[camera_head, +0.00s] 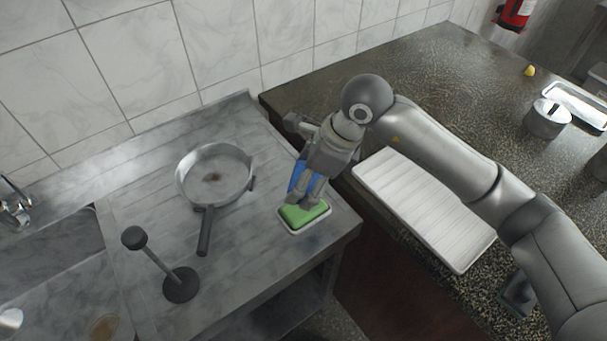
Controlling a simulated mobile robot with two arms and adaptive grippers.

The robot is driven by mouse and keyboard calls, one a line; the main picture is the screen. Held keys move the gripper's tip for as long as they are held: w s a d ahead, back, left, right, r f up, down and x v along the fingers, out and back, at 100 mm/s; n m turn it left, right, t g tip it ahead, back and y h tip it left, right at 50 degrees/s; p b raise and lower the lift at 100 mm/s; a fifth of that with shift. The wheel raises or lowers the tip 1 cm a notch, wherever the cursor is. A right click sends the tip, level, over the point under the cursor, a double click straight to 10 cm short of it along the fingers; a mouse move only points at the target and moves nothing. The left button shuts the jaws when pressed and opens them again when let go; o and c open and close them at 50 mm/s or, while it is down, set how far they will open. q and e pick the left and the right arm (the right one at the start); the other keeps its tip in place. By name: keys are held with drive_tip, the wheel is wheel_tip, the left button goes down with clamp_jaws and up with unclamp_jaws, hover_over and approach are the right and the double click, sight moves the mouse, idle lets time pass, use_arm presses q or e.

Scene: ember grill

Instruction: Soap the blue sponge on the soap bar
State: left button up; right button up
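My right gripper (308,188) reaches in from the right and points down over the metal counter. Its fingers are shut on the blue sponge (297,176), which shows on the left side of the fingers and is partly hidden by them. Right below is the green soap bar (303,215) in a shallow white dish (292,229). The lower end of the gripper and sponge is at the far edge of the soap; I cannot tell whether the sponge touches it. My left gripper is not in view.
A pan (214,176) with a brown spot and dark handle stands left of the soap. A sink lies at the left. A white ribbed tray (425,208) and a metal pot (547,119) are on the dark counter.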

drive_tip(key=shift+a+m, duration=0.2)
drive_tip(key=shift+m, duration=0.1)
drive_tip(key=shift+f, duration=0.15)
drive_tip(key=shift+f+b, duration=1.1)
drive_tip(key=shift+f, duration=1.3)
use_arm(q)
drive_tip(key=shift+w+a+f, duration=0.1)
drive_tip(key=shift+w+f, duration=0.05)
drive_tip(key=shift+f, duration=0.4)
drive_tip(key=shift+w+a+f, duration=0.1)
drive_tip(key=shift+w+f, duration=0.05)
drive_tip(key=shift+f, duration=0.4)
use_arm(e)
drive_tip(key=shift+w+f, duration=0.1)
drive_tip(key=shift+f, duration=0.25)
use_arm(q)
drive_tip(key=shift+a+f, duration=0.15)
use_arm(e)
drive_tip(key=shift+f, duration=0.1)
use_arm(q)
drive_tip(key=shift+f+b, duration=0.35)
drive_tip(key=shift+b, duration=0.2)
use_arm(e)
drive_tip(key=shift+f, duration=0.35)
use_arm(q)
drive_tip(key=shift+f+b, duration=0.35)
drive_tip(key=shift+b, duration=0.05)
use_arm(e)
drive_tip(key=shift+d+f, duration=0.1)
drive_tip(key=shift+f, duration=0.1)
